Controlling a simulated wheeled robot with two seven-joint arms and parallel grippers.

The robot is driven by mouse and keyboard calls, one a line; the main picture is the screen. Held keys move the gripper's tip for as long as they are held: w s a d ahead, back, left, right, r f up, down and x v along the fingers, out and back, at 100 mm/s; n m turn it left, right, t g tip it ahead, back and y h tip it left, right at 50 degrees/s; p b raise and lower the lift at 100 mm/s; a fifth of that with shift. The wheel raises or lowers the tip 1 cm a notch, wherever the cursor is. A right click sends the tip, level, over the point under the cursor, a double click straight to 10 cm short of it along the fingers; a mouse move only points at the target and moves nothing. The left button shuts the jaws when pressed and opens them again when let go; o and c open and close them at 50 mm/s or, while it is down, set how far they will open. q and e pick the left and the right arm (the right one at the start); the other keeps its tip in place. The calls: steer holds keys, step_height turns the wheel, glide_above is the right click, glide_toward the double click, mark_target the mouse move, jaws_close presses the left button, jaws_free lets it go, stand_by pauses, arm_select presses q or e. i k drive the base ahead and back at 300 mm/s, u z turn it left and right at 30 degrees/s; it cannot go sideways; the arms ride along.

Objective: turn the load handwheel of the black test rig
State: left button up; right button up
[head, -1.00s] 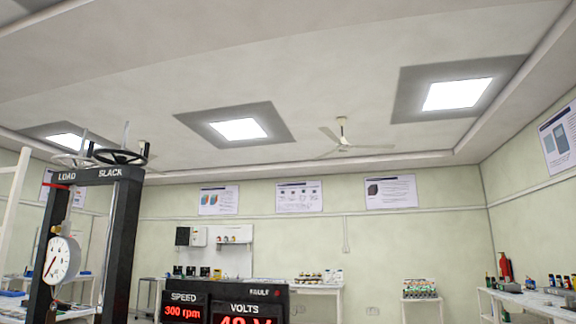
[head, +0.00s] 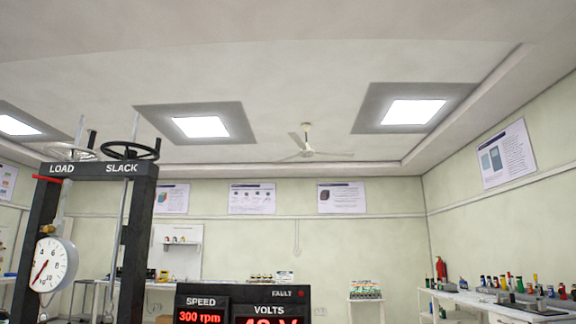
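The black test rig (head: 134,240) stands at the left of the head view, an upright frame with a crossbeam marked LOAD at its left end and SLACK at its right. A pale grey handwheel (head: 72,153) sits above the LOAD mark. A black handwheel (head: 130,151) with an upright knob sits above the SLACK mark. Both wheels are seen nearly edge-on from below. A round white dial gauge (head: 54,264) with a red needle hangs under the LOAD side; its needle points to the lower left. Neither of my grippers is in view.
A black display panel (head: 243,293) reading SPEED 300 rpm and VOLTS stands right of the rig, with a red FAULT lamp. A bench (head: 470,298) with bottles runs along the right wall. A small table (head: 366,301) stands at the back.

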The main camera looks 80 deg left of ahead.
mark_target(72, 156)
steer(key=k, duration=1.5)
steer(key=u, duration=2.05)
